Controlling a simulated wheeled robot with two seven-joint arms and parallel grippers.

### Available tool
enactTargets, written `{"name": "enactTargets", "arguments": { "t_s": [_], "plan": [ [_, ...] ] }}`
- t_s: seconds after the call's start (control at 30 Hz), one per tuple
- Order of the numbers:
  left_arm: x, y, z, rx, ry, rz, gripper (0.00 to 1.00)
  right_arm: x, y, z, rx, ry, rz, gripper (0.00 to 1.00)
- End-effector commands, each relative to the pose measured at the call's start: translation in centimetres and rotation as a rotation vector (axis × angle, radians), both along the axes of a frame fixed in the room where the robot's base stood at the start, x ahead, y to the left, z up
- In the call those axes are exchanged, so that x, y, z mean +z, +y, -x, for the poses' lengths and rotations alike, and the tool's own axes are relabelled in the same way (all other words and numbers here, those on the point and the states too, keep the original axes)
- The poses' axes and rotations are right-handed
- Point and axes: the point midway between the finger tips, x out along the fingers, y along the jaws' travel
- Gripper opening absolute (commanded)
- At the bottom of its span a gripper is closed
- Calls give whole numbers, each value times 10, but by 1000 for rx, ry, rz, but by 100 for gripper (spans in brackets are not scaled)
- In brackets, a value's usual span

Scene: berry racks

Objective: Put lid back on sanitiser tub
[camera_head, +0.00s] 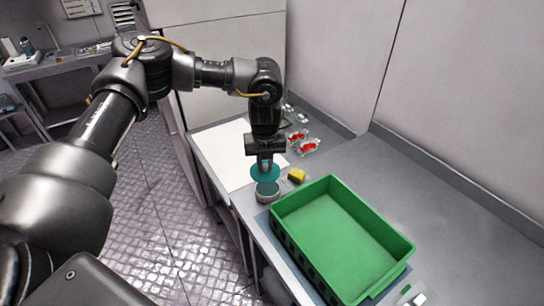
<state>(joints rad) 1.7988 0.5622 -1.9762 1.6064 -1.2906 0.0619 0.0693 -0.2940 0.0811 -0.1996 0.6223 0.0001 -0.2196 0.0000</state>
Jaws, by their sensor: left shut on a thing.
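The teal lid (264,175) is held in my left gripper (265,164), which points down over the bench. The lid looks tilted a little and hides part of the tub's top. I cannot tell whether the lid touches the rim. My right gripper is not in view.
An empty green crate (327,183) stands close to the right of the tub. A yellow block (297,175) lies just behind. Clear punnets with red berries (308,146) are farther back. A white board (232,152) lies on the left. The bench (440,205) is clear at right.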

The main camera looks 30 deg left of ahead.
Motion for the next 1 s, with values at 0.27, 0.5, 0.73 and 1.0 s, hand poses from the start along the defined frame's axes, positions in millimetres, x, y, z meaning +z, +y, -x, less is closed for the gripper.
{"name": "enactTargets", "arguments": {
  "t_s": [0.27, 0.5, 0.73, 1.0],
  "plan": [
    [-6, -10, -4, -17, 0, 0, 0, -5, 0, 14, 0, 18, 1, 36],
    [-23, -8, -3, -14, 0, -1, 0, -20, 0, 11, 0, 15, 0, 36],
    [-47, -7, -3, -13, 0, 0, 0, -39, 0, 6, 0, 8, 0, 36],
    [-63, -7, -3, -12, 1, 1, 0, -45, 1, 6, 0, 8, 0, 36]
  ]
}}
